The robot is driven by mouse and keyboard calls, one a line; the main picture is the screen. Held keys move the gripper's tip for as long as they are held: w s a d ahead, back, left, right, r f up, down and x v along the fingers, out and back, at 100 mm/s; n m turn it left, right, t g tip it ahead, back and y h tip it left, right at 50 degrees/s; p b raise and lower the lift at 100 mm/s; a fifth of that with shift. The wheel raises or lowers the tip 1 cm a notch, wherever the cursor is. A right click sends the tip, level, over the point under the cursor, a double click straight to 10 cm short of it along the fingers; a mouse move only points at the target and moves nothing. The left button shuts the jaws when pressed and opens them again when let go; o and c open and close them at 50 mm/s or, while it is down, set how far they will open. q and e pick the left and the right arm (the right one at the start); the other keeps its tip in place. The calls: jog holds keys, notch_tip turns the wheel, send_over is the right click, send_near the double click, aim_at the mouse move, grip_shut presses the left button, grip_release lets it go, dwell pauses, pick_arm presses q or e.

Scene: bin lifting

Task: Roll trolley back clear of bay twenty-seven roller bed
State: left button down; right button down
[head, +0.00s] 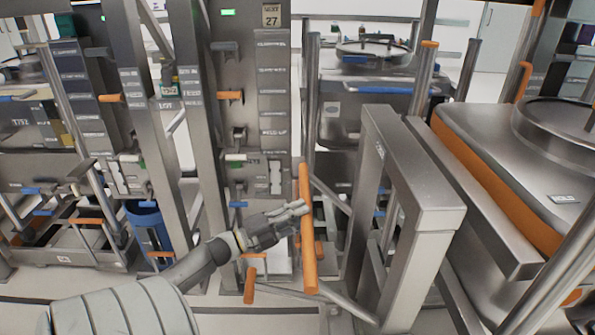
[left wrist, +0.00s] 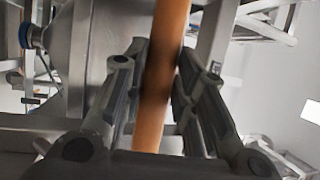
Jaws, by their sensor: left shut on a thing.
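My left gripper (head: 290,215) reaches in from the left and is closed around an upright orange handle (head: 307,245). In the left wrist view the same orange bar (left wrist: 158,75) runs between the two fingers of the gripper (left wrist: 155,95). The handle seems to belong to the trolley, whose grey frame (head: 415,200) stands just to the right, but the join is not clear. The sign for bay 27 (head: 271,16) is on the grey post at the top. A roller bed cannot be made out with certainty. My right gripper is not in view.
A large grey bin with an orange band (head: 470,165) fills the right side. A round-lidded vessel (head: 375,50) stands behind. A blue bucket (head: 148,228) and a low rack (head: 75,235) are at the left. Pale floor (head: 225,310) shows at the bottom.

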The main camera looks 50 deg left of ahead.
pick_arm(q)
jog(key=shift+w+d+r, duration=0.2)
jog(key=shift+w+r, duration=0.1)
jog(key=shift+r, duration=0.3)
jog(key=c, duration=1.4)
grip_release()
jog(key=shift+w+d, duration=0.1)
jog(key=shift+w, duration=0.05)
jog(key=shift+o, duration=1.2)
jog(key=shift+w+d+f, duration=0.2)
jog(key=shift+w+d, duration=0.05)
jog(key=shift+w, duration=0.05)
jog(key=shift+s+a+f, duration=0.25)
jog(key=shift+s+a, duration=0.05)
jog(key=shift+s, duration=0.35)
jog(key=v, duration=1.1)
